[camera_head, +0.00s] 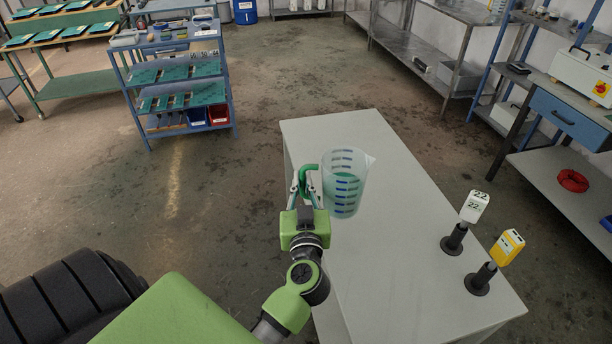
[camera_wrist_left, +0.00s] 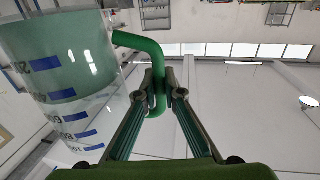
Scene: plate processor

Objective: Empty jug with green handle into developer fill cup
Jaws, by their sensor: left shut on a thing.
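A clear jug (camera_head: 345,182) with blue markings and a green handle (camera_head: 309,176) shows in the head view, over the far left part of a white-topped unit (camera_head: 400,240). It holds pale green liquid and looks about upright. Whether its base touches the top, I cannot tell. My left gripper (camera_head: 303,188) is shut on the green handle, left of the jug. In the left wrist view, the jug (camera_wrist_left: 75,95) fills the upper left and the gripper fingers (camera_wrist_left: 160,88) close around the handle. I cannot make out a developer fill cup. My right gripper is not in view.
Two black holders stand at the unit's right edge, one with a white tag (camera_head: 475,206) and one with a yellow tag (camera_head: 507,247). A blue trolley (camera_head: 180,80) stands at the back left. A shelf (camera_head: 570,180) is on the right. The unit's middle is clear.

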